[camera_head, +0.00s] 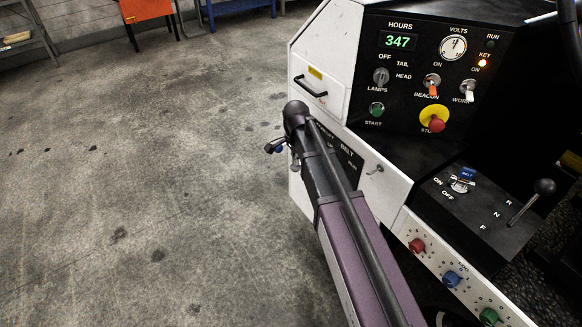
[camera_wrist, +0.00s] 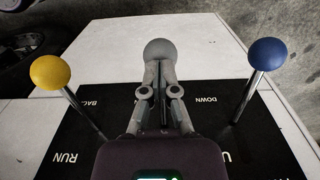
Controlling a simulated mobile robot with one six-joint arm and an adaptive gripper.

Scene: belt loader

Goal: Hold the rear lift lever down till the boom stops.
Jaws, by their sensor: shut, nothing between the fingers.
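In the wrist view my gripper (camera_wrist: 161,75) is shut, its fingers together and empty. Its tips are at a grey ball knob (camera_wrist: 160,51), which they partly overlap; I cannot tell whether they touch it. The grey knob stands between a blue-knobbed lever (camera_wrist: 268,53) on the right and a yellow-knobbed lever (camera_wrist: 50,71) on the left. The grey knob's shaft is hidden behind my fingers. "DOWN" is readable between the grey and blue knobs. No readable label shows which lever is the rear lift. In the head view my arm hides most of the lever panel (camera_head: 347,160).
The white loader cabinet (camera_head: 320,62) carries a dark console with an hour display (camera_head: 397,41) and a red stop button (camera_head: 436,125). A black-knobbed lever (camera_head: 544,187) stands at the right. Open concrete floor (camera_head: 150,180) lies to the left. The boom is not identifiable.

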